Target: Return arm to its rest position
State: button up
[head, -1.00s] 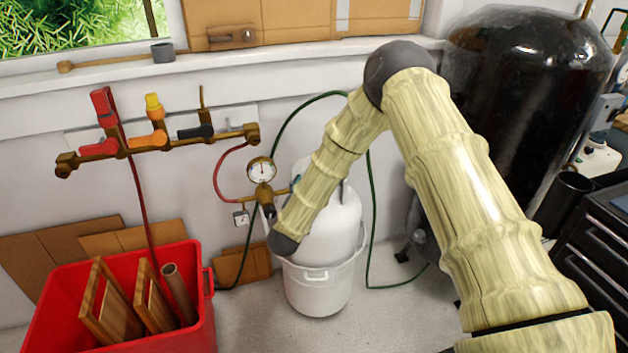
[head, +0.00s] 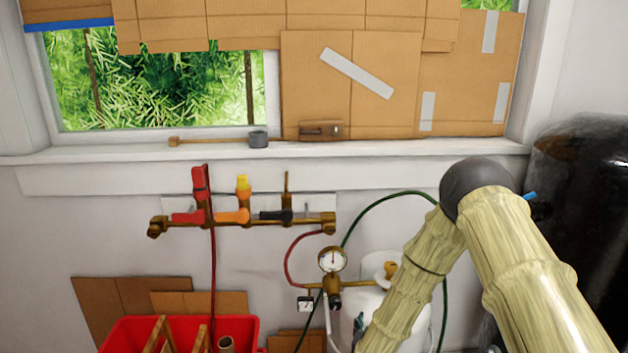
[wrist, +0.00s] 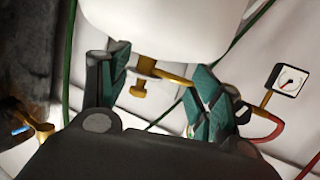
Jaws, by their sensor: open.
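My arm (head: 420,265) bends at a dark elbow on the right of the head view, and its forearm runs down out of the bottom edge. In the wrist view, my gripper (wrist: 158,85) is open, with teal-padded fingers spread and nothing held between them. A brass valve fitting (wrist: 145,75) shows in the gap beyond the fingers, below the white tank (wrist: 160,22). I cannot tell how far the fingers are from it. In the head view, the white tank (head: 378,275) stands behind my forearm, partly hidden by it.
A pressure gauge (head: 332,260) and hoses sit left of the tank. A valve manifold (head: 240,221) is on the wall. A red bin (head: 130,333) holds wooden pieces. A large black tank (head: 585,210) stands at right. The window is partly covered with cardboard (head: 400,75).

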jog(key=s+f+n+g+y+p, duration=0.1)
jog(key=s+f+g+y+p, duration=0.3)
jog(key=s, duration=0.7)
jog(key=s+f+n+g+y, duration=0.1)
jog(key=s+f+n+g, duration=0.15)
jog(key=s+f, duration=0.65)
jog(key=s+d+r+g+p, duration=0.1)
jog(key=s+g, duration=0.2)
jog(key=s, duration=1)
jog(key=s+d+r+g+p, duration=0.2)
jog(key=s+g, duration=0.2)
jog(key=s, duration=1)
jog(key=shift+d+r, duration=0.2)
jog(key=shift+r, duration=0.1)
